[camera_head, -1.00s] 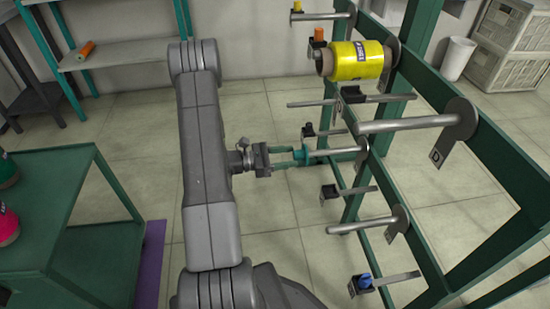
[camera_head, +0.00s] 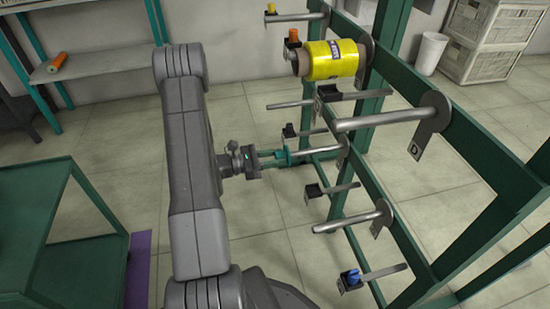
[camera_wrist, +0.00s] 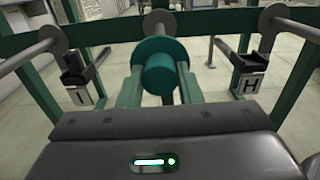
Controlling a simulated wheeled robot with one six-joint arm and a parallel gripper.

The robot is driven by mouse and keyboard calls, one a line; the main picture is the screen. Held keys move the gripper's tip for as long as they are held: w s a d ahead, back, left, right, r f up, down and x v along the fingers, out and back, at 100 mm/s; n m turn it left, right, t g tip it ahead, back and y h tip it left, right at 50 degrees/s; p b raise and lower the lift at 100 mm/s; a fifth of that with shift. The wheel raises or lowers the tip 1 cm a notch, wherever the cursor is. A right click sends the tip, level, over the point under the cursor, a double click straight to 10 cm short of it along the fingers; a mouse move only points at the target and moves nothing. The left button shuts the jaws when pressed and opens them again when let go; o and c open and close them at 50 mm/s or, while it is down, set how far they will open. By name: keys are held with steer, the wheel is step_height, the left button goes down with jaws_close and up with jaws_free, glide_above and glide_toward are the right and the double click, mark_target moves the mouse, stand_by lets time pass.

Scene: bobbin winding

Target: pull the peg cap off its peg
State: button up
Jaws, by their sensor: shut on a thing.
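The teal peg cap (camera_wrist: 160,73) sits at the near end of a grey peg, in the middle of the wrist view. In the head view the cap (camera_head: 284,156) shows small at the left end of its peg (camera_head: 316,151). My gripper (camera_head: 276,158) is shut on the cap, with one teal finger on each side of it, as the wrist view (camera_wrist: 160,86) also shows. The cap looks in line with the peg, with no clear gap between them. The cap hides most of the peg in the wrist view.
The green rack (camera_head: 470,145) carries several other pegs. A yellow bobbin (camera_head: 334,60) sits on an upper one. Holders labelled I (camera_wrist: 80,75) and H (camera_wrist: 247,72) flank the cap. A green cart (camera_head: 40,225) stands at left.

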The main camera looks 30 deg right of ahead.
steer(key=shift+a, duration=0.15)
steer(key=shift+v, duration=2.85)
